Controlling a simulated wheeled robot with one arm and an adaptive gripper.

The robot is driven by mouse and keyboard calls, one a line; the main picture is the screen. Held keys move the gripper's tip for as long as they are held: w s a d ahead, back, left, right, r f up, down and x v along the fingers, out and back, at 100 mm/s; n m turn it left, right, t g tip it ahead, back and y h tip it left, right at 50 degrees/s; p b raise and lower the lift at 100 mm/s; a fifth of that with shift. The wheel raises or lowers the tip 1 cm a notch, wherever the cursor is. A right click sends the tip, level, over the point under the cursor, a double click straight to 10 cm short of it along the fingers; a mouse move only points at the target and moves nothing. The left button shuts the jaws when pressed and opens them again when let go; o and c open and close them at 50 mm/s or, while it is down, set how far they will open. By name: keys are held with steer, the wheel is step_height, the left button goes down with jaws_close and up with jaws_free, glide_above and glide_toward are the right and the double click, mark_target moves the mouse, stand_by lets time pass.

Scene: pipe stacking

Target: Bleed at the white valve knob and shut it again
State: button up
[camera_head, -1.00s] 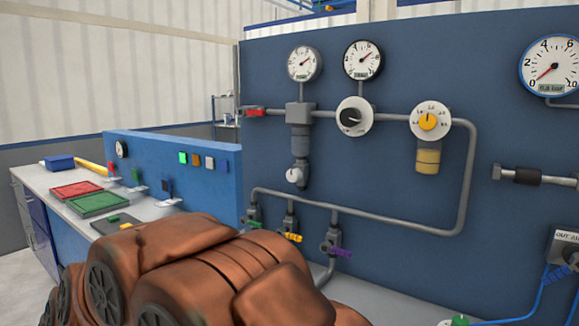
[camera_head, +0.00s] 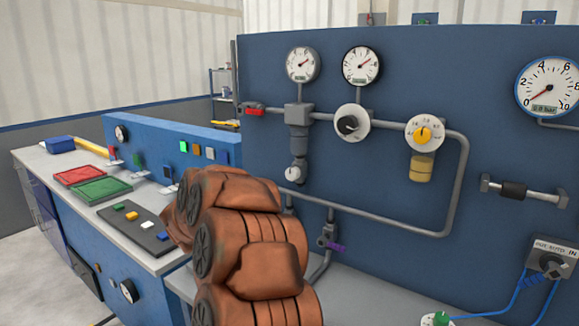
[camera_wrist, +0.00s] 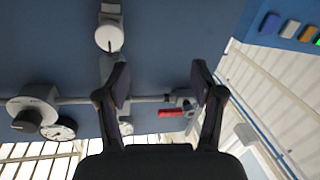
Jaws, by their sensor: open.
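The white valve knob (camera_head: 293,173) sits at the bottom of a grey filter unit (camera_head: 298,140) on the blue wall panel. In the wrist view, which is turned upside down, the white knob (camera_wrist: 109,38) is a round white face above and left of my fingers. My gripper (camera_wrist: 160,78) is open, with nothing between its fingers. Its left finger overlaps part of the grey pipework in the picture. The fingers appear apart from the knob. In the head view, my gripper is hidden and only my brown arm shows.
A red-handled valve (camera_head: 254,109), a black knob (camera_head: 350,125) and a yellow regulator knob (camera_head: 422,134) lie along the pipe. Two gauges (camera_head: 302,64) sit above. A purple-handled valve (camera_head: 335,247) is below. A workbench with red (camera_head: 80,176) and green trays stands left.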

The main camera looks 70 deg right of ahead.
mark_target(290, 174)
steer(key=shift+s+d+r+m+g+p, duration=0.1)
steer(key=shift+s+d+m+g+p, duration=0.3)
steer(key=shift+s+d, duration=1.05)
steer(key=shift+s+d+r+m+g+p, duration=0.15)
steer(key=shift+s+d+g, duration=0.75)
steer(key=shift+d, duration=0.9)
steer(key=shift+s+d+r+m+g+p, duration=0.1)
steer(key=shift+s+d+m+g+p, duration=0.25)
steer(key=shift+s+d, duration=1.15)
steer(key=shift+w+d, duration=0.1)
steer(key=c, duration=1.1)
